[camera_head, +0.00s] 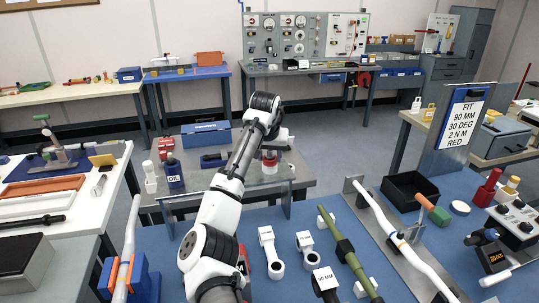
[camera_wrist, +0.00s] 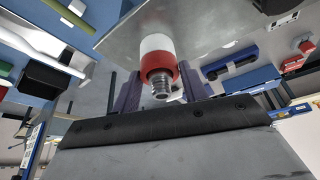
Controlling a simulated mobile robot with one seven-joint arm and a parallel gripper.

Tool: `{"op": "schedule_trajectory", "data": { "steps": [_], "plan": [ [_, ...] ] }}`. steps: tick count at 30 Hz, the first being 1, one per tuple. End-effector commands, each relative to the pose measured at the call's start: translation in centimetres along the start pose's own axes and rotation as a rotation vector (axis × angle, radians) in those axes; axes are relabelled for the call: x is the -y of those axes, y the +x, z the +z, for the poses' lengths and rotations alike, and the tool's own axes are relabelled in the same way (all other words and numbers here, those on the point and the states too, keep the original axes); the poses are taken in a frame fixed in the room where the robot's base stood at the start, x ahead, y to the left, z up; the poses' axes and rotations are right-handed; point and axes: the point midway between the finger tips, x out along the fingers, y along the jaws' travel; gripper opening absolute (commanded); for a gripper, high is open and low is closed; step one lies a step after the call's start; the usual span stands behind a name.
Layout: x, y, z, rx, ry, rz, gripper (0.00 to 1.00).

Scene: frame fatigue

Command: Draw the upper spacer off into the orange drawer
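A short post stands on the grey middle table. In the wrist view it shows a white collar (camera_wrist: 155,43), a red ring (camera_wrist: 160,68) nearer to me, and a bare threaded metal stub (camera_wrist: 160,88). The red ring also shows in the head view (camera_head: 269,155). My gripper (camera_head: 272,142) is above the post, and its two dark fingers (camera_wrist: 160,85) flank the red ring. I cannot tell whether they touch it. An orange-edged tray or drawer (camera_head: 43,189) lies on the left white table; an orange box (camera_head: 208,58) stands on the back blue table.
A sign reading FIT 90 MM, 30 DEG, 2 N M, RED (camera_head: 462,122) stands at right. An OIL bottle (camera_head: 174,172) and other small items are left of the post. The blue front bench (camera_head: 300,288) holds several links, a green rod (camera_head: 347,255) and a black bin (camera_head: 410,190).

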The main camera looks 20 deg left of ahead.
Motion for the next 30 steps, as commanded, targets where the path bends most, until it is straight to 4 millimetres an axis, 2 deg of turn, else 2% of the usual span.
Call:
{"op": "schedule_trajectory", "data": {
  "steps": [1,5,6,11,12,30],
  "plan": [
    [0.0,0.0,0.0,0.000,0.000,0.000,0.37],
    [0.0,0.0,0.0,0.000,0.000,0.000,0.20],
    [0.0,0.0,0.0,0.000,0.000,0.000,0.36],
    [0.0,0.0,0.0,0.000,0.000,0.000,0.16],
    [0.0,0.0,0.0,0.000,0.000,0.000,0.14],
    [0.0,-2.0,-0.8,-0.001,0.000,0.000,0.14]
  ]
}}
